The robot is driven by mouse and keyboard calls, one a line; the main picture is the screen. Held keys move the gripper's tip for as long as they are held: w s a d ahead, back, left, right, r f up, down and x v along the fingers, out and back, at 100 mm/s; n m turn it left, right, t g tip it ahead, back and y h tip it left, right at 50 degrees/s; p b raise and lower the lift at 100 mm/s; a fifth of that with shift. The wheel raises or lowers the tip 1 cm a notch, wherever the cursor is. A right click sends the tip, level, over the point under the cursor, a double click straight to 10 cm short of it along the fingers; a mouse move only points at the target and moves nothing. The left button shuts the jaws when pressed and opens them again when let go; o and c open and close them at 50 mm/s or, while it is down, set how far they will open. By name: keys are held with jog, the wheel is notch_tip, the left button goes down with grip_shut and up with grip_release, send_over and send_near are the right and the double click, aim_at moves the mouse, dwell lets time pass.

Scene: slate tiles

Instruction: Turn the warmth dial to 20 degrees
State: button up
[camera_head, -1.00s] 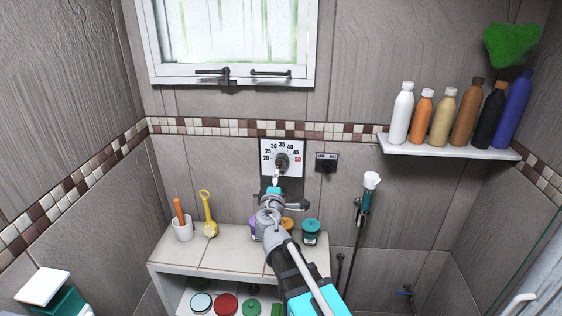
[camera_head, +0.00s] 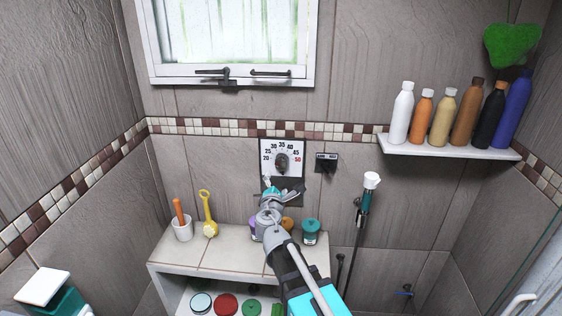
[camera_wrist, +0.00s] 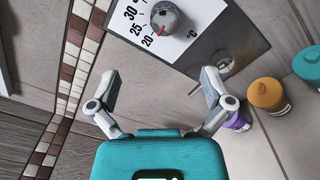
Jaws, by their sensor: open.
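The warmth dial (camera_head: 282,162) is a dark round knob on a white panel (camera_head: 270,146) with numbers from 20 to 50, on the back wall. In the wrist view the knob (camera_wrist: 165,18) shows grey near the top edge, and its red mark points down-left, near the 20. My gripper (camera_head: 272,188) is just below the panel in the head view. In the wrist view its two fingers (camera_wrist: 159,80) are spread apart with nothing between them. The knob is beyond the fingertips and apart from them. The higher numbers are cut off in the wrist view.
A small black switch (camera_head: 326,162) is right of the panel. Below, a tiled shelf (camera_head: 225,255) bears a cup (camera_head: 183,228), a yellow tool (camera_head: 208,215) and jars (camera_head: 311,231). A hand shower (camera_head: 367,195) hangs to the right. Bottles stand on a white wall shelf (camera_head: 440,149).

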aim_at(281, 161)
jog(key=shift+w, duration=0.1)
jog(key=w, duration=1.3)
jog(key=shift+w+d, duration=0.35)
jog(key=shift+d, duration=0.05)
jog(key=c, duration=1)
jog(key=shift+w+a, duration=0.1)
jog(key=o, duration=1)
jog(key=shift+a, duration=0.1)
jog(key=shift+r, duration=0.1)
